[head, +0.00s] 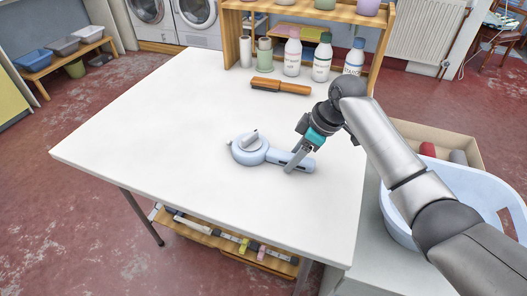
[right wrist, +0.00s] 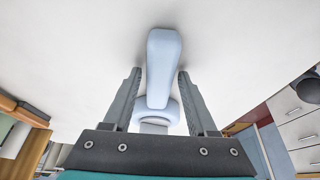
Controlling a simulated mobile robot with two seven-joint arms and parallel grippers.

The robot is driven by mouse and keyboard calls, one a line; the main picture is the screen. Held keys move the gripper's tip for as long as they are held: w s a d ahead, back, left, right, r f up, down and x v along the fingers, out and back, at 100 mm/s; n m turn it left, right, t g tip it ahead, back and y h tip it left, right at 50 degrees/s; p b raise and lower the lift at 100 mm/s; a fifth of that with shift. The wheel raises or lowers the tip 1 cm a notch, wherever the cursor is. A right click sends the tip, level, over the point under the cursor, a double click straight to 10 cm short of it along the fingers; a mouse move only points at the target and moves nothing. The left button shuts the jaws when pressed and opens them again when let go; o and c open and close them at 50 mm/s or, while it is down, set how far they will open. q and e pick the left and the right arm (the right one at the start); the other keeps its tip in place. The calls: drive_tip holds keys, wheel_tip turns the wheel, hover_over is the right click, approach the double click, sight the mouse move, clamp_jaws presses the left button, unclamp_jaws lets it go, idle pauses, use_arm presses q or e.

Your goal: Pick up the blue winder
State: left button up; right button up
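The blue winder (head: 250,149) lies on the white table. It is pale blue, with a round body at the left and a straight handle reaching right. My right gripper (head: 298,160) is at the handle end. In the right wrist view the winder's handle (right wrist: 164,65) lies between the two open fingers of my right gripper (right wrist: 160,75), with a narrow gap at the left finger; I cannot tell whether the right finger touches it. The round body is partly hidden behind the handle there. My left gripper is not in view.
The white table (head: 130,130) is clear left of the winder. An orange-brown tool (head: 281,86) lies behind it. A wooden shelf (head: 245,55) with several bottles stands at the back. A pale blue basket (head: 397,222) is at the right, under my right arm.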

clamp_jaws()
drive_tip(key=shift+r, duration=0.1)
idle(0.4)
wheel_tip(320, 180, up, 10)
idle(0.4)
wheel_tip(320, 180, down, 7)
drive_tip(key=shift+f, duration=0.1)
idle(0.3)
drive_tip(key=shift+f, duration=0.1)
drive_tip(key=shift+f, duration=1.2)
drive_tip(key=shift+f, duration=0.15)
